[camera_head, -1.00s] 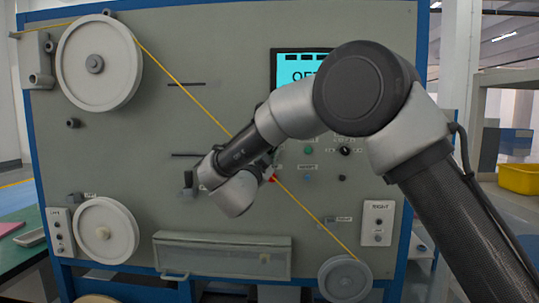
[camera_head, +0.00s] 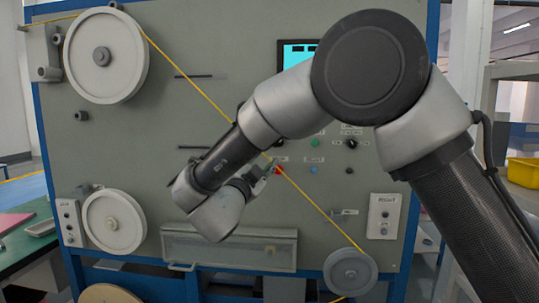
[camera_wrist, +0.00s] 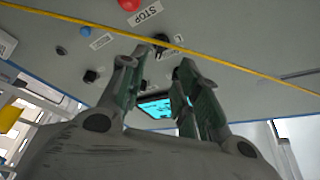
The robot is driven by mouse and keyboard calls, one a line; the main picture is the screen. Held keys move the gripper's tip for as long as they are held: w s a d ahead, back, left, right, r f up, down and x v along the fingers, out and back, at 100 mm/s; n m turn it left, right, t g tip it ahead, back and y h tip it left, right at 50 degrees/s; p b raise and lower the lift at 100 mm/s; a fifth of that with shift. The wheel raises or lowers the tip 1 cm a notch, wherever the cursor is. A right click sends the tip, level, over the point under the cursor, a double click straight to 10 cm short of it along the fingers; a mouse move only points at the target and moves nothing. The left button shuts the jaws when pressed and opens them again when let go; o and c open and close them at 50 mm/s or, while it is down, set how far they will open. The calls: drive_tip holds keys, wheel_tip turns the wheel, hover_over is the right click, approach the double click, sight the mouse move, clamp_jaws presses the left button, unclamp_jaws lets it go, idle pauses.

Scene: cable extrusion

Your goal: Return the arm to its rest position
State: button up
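My arm crosses the right half of the head view in front of the machine panel (camera_head: 130,160), with its elbow high and its wrist (camera_head: 215,210) hanging low at the middle.
A yellow cable (camera_head: 195,85) runs from the upper large wheel (camera_head: 105,100) diagonally down to the lower right pulley (camera_head: 350,283). It also passes across the wrist view (camera_wrist: 225,60), close to the fingertips. A clear-fronted box (camera_head: 225,250) is low on the panel.

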drive_tip(key=shift+s+a+f, duration=0.2)
drive_tip(key=shift+s, duration=0.45)
drive_tip(key=s+a+f+n+g+y, duration=0.1)
drive_tip(key=a+f+n+g+y, duration=0.6)
drive_tip(key=a+f+n+y, duration=0.6)
drive_tip(key=s+d+r+g+h, duration=0.1)
drive_tip(key=s+d, duration=0.8)
drive_tip(key=d, duration=1)
drive_tip(key=s+d+r+g+h, duration=0.2)
drive_tip(key=s+d, duration=0.8)
drive_tip(key=d, duration=0.9)
drive_tip(key=s+d+r+g+h, duration=0.1)
drive_tip(key=s+d+g+h, duration=0.2)
drive_tip(key=s+d, duration=0.6)
drive_tip(key=d+g, duration=0.2)
drive_tip(key=d, duration=0.8)
drive_tip(key=shift+s+r+g+h, duration=0.2)
drive_tip(key=shift+g+h, duration=0.1)
